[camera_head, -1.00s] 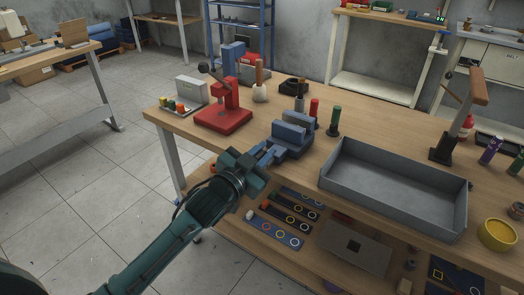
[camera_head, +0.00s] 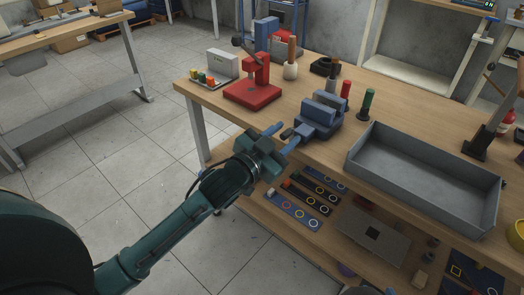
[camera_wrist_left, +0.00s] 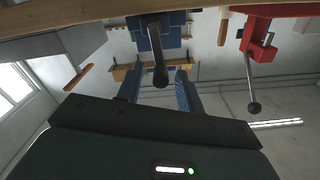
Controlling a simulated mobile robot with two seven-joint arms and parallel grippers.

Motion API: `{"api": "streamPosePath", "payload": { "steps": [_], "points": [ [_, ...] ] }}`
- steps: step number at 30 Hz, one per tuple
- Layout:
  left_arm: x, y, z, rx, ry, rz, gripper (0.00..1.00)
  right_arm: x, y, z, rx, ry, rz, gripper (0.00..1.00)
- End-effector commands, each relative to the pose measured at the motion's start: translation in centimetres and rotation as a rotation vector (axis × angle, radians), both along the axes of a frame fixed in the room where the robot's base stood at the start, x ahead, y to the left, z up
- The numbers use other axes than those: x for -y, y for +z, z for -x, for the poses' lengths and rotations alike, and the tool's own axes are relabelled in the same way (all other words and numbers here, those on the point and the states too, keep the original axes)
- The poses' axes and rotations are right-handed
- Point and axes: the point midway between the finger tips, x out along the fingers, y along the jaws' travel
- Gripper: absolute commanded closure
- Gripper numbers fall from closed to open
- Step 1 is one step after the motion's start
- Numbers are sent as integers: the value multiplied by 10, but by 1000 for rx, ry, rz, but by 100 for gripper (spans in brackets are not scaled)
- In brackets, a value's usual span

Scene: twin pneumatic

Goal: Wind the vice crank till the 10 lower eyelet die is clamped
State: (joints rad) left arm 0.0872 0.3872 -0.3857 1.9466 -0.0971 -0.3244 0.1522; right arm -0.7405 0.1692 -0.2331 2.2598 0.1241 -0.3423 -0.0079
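The blue-grey vice (camera_head: 320,119) is mounted at the front edge of the wooden workbench. It also shows upside down in the left wrist view (camera_wrist_left: 165,38). Its dark crank knob (camera_head: 287,133) points toward my left gripper (camera_head: 282,136). In the left wrist view the knob (camera_wrist_left: 160,76) hangs between the two blue fingers of my left gripper (camera_wrist_left: 160,88), with a gap on each side. The gripper is open and does not appear to touch the knob. I cannot make out the 10 lower eyelet die between the jaws. My right gripper is not in view.
A red press (camera_head: 252,93) stands left of the vice. Red (camera_head: 345,95) and green (camera_head: 366,104) upright tools stand behind it. A grey tray (camera_head: 425,174) lies to the right. A lower shelf holds boards with coloured rings (camera_head: 300,199). Floor left of the bench is clear.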

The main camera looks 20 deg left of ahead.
Motion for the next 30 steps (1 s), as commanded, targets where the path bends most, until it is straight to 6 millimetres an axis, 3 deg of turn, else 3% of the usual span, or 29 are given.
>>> {"api": "streamPosePath", "payload": {
  "steps": [6, 12, 18, 30],
  "points": [
    [-18, -2, 49, -5, 1, -2, 63, 0, -1, 1, -7, 0, 0, 63],
    [-30, -1, 80, -4, 1, -1, 63, -1, -2, 0, -8, 1, 0, 63],
    [-35, 0, 95, 0, 1, -2, 63, -1, -2, 0, -6, 2, -1, 63],
    [-36, 0, 96, 0, 1, -2, 63, -1, -1, 0, -4, 3, -1, 63]
  ]
}}
